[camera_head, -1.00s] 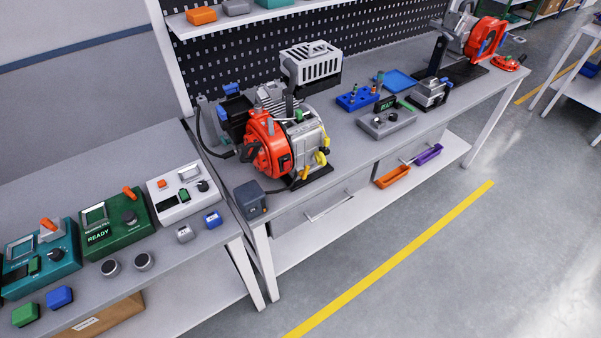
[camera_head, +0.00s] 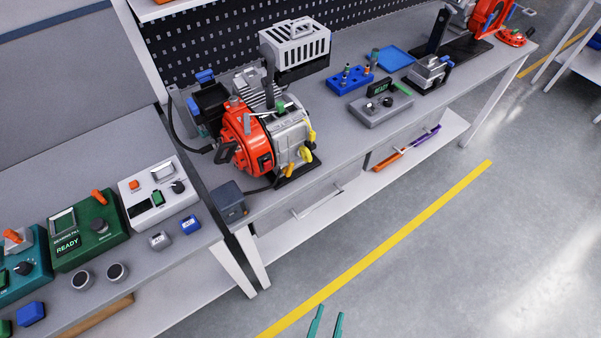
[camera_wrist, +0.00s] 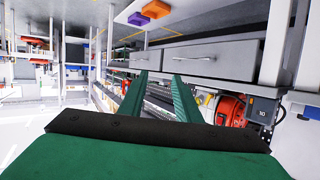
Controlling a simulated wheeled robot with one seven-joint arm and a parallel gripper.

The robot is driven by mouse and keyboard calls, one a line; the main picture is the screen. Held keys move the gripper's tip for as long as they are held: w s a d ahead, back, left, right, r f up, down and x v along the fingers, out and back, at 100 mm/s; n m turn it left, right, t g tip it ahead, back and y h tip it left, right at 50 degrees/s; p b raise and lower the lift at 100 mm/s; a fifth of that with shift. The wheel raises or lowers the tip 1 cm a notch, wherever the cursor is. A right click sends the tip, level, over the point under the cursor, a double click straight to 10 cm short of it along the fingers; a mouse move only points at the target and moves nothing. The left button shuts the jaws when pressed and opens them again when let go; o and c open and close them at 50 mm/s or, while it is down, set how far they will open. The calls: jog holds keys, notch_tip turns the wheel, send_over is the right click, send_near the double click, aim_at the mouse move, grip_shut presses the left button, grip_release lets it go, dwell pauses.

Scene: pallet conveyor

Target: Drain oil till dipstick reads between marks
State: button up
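A red and grey engine (camera_head: 262,142) stands on a dark base on the workbench, with yellow parts on its right side, one high (camera_head: 309,135) and one low (camera_head: 291,169). I cannot tell which part is the dipstick, and no oil level is readable. Part of the red engine also shows at the right of the wrist view (camera_wrist: 230,109). My gripper (camera_head: 327,324) shows only as two green fingertips at the bottom edge, over the floor in front of the bench. In the wrist view its fingers (camera_wrist: 163,85) are apart with nothing held between them.
A small dark box (camera_head: 230,202) sits at the bench's front left corner. Left of it are a white device (camera_head: 152,193) and a green READY device (camera_head: 88,238). A grey READY unit (camera_head: 381,110) stands right of the engine. The floor by the yellow line (camera_head: 390,232) is clear.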

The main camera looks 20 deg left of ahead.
jog(key=w+f+g+y, duration=0.1)
jog(key=w+f+y, duration=0.1)
jog(key=w+f, duration=0.45)
jog(key=n+g+y, duration=0.2)
jog(key=n+y, duration=0.6)
jog(key=y, duration=0.5)
send_near(292, 168)
jog(key=x, duration=0.8)
jog(key=shift+d, duration=0.1)
jog(key=shift+c, duration=1.4)
grip_shut()
